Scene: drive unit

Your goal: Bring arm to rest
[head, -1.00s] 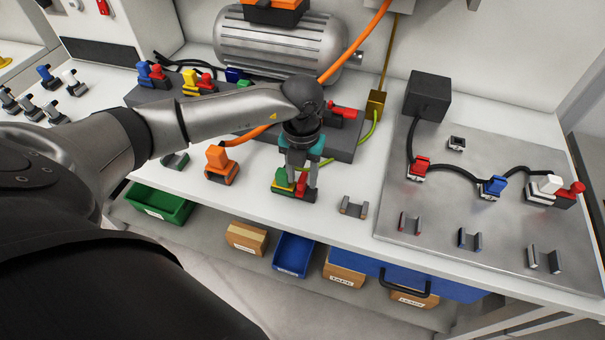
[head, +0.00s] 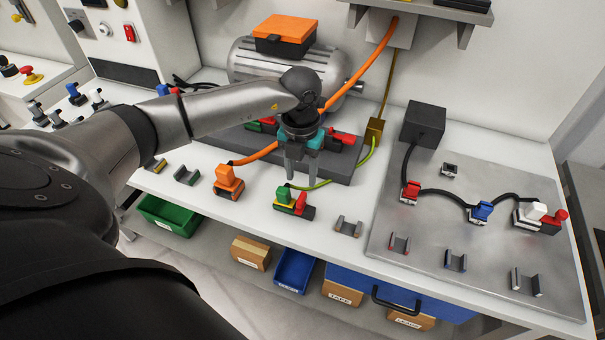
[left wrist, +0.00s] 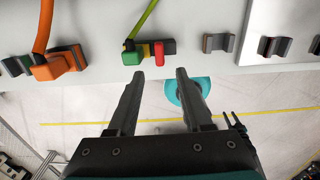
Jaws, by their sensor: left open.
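My left gripper (head: 301,178) is open and empty above the white workbench (head: 335,195) in the head view. Its two fingers also show in the left wrist view (left wrist: 158,88), apart with nothing between them. Just below and in front of it in the head view, a green and red connector (head: 292,200) with a green-yellow cable sits in a holder on the bench. The same connector shows beyond the fingertips in the left wrist view (left wrist: 133,56). My left arm reaches in from the left. My right gripper is not in view.
An orange connector (head: 228,183) on an orange cable stands left of the gripper. An empty holder (head: 348,226) is to the right. A metal plate (head: 420,240) carries red, blue and white connectors. A motor (head: 262,62) is behind. Bins (head: 168,213) sit below the bench edge.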

